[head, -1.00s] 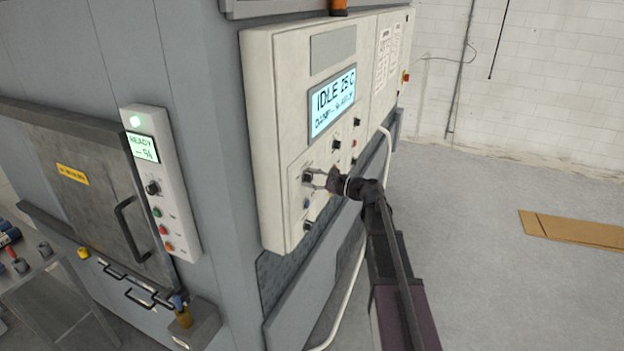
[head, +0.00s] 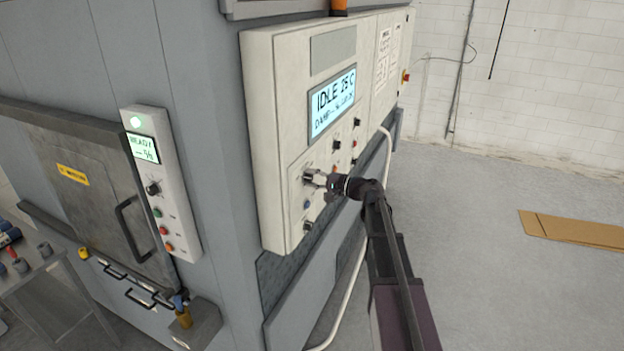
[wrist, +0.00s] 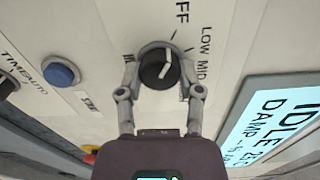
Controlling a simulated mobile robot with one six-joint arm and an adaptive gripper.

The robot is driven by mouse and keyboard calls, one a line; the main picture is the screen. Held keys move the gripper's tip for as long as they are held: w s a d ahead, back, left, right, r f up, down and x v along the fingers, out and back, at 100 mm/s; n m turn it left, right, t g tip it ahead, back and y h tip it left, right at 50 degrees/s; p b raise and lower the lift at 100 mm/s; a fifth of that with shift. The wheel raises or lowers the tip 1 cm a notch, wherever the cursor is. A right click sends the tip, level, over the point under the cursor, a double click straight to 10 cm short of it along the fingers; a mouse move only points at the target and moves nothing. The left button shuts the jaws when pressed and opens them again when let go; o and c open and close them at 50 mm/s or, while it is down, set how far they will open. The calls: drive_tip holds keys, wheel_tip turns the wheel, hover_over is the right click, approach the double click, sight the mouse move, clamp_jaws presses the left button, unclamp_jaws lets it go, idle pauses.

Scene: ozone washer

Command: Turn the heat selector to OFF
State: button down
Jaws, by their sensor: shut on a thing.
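The heat selector is a round black knob (wrist: 157,69) with a white pointer line, on the cream control panel (head: 280,120). In the wrist view its labels show part of OFF above and LOW and MID to the upper right. The pointer leans upward, and I cannot tell exactly which label it meets. My gripper (wrist: 160,72) has one finger on each side of the knob, shut on it. In the head view my gripper (head: 312,178) is at the panel's left column of controls and mostly covers the knob.
A blue button (wrist: 61,74) sits beside the selector, with another black knob (head: 308,226) lower down. The lit display (head: 332,101) reads IDLE 25 C. A pale rail (head: 350,280) runs near my arm. The floor on the right is mostly clear.

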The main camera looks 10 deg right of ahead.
idle(0.3)
drive_tip(key=shift+w, duration=0.1)
drive_tip(key=shift+c, duration=1.3)
unclamp_jaws()
drive_tip(key=v, duration=1.2)
